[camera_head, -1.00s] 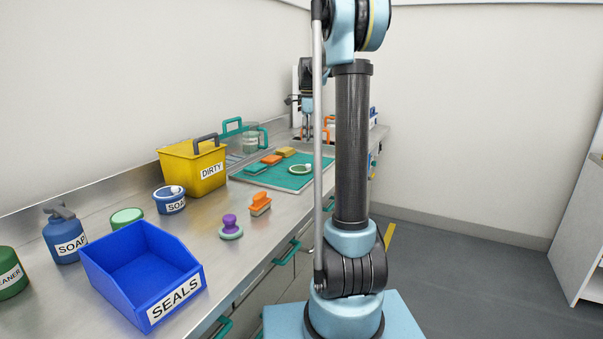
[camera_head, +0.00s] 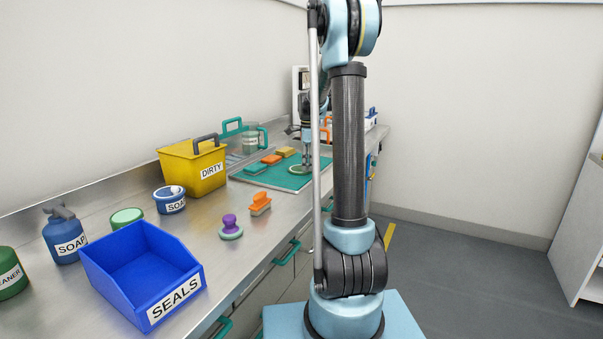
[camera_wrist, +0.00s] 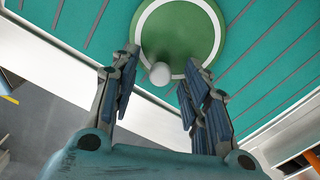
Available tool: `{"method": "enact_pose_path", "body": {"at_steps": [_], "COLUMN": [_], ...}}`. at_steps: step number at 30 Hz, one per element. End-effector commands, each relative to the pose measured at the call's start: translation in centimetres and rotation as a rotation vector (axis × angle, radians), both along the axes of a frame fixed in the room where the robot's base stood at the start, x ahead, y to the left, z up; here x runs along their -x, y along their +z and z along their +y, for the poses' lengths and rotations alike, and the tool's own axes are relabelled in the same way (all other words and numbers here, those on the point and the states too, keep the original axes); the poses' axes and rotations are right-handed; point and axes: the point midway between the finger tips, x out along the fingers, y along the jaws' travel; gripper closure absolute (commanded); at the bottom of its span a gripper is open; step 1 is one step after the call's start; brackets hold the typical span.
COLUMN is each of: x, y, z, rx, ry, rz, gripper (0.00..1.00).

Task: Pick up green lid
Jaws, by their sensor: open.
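The green lid (camera_wrist: 178,33) is a green disc with a white ring and a pale round knob. In the wrist view it lies on the teal mat (camera_wrist: 270,50) at the top middle. My gripper (camera_wrist: 158,95) is open, with its two blue-padded fingers either side of the knob and apart from it. In the head view the lid (camera_head: 297,169) shows partly behind my gripper (camera_head: 307,168), which is low over the mat. I cannot tell whether the fingertips touch the lid.
Green and orange blocks (camera_head: 271,159) lie on the mat left of the lid. A yellow DIRTY bin (camera_head: 190,170), a blue SEALS bin (camera_head: 130,270), a purple-knobbed piece (camera_head: 230,226) and an orange brush (camera_head: 260,203) stand nearer on the steel counter.

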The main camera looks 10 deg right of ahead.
Motion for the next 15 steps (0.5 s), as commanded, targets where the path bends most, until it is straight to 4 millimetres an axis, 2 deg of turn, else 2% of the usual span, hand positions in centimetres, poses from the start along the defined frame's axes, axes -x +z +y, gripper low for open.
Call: {"method": "enact_pose_path", "body": {"at_steps": [8,9,14,15], "x": [0.0,0.0,0.0,0.0], "y": [-0.44,-0.43,-0.42,-0.42], "z": [0.0,0.0,0.01,0.01], "rx": [0.0,0.0,0.0,0.0], "ry": [0.0,0.0,0.0,0.0], "rz": [0.0,0.0,0.0,0.0], "gripper": [0.58,0.6,0.96,1.0]}}
